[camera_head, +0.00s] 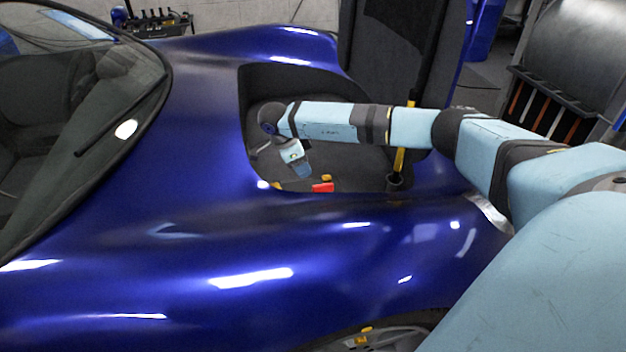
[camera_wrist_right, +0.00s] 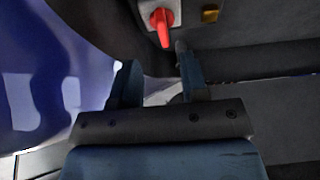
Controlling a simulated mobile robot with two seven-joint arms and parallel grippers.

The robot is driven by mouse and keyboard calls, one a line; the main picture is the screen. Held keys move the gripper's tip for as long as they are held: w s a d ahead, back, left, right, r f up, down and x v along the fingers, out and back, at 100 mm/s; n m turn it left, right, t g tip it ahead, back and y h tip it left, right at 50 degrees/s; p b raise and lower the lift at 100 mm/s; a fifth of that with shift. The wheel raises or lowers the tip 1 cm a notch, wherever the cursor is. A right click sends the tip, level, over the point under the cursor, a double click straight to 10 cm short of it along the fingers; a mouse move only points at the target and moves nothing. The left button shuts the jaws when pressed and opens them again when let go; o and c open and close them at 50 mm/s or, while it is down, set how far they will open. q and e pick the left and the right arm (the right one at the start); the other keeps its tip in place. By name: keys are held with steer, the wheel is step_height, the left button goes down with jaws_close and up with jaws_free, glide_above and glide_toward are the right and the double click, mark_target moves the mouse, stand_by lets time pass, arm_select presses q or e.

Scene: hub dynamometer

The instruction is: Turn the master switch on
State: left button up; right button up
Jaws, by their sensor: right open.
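The master switch shows as a red piece (camera_head: 322,187) at the near edge of the blue car's open front compartment. In the right wrist view it is a red key-like handle (camera_wrist_right: 162,26) on a light grey plate, its long end pointing down in the picture. My right gripper (camera_head: 302,173) is inside the compartment, a little left of and above the red piece in the head view. In the wrist view its two fingers (camera_wrist_right: 155,62) are apart with nothing between them. The switch is beyond the fingertips, and no contact shows. My left gripper is out of view.
The blue bodywork (camera_head: 190,235) surrounds the compartment, with its near rim close to the switch. A small yellow block (camera_wrist_right: 210,15) sits beside the switch. A yellow-and-black strut (camera_head: 399,162) stands at the compartment's right. The dark raised lid (camera_head: 385,60) stands behind my arm.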

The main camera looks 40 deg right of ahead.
mark_target(314, 186)
steer(key=b+x, duration=0.3)
steer(key=x, duration=0.6)
steer(key=shift+f, duration=0.35)
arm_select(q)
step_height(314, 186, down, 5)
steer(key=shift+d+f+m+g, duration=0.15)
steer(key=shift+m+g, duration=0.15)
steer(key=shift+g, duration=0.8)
arm_select(e)
steer(key=shift+c, duration=0.4)
jaws_close()
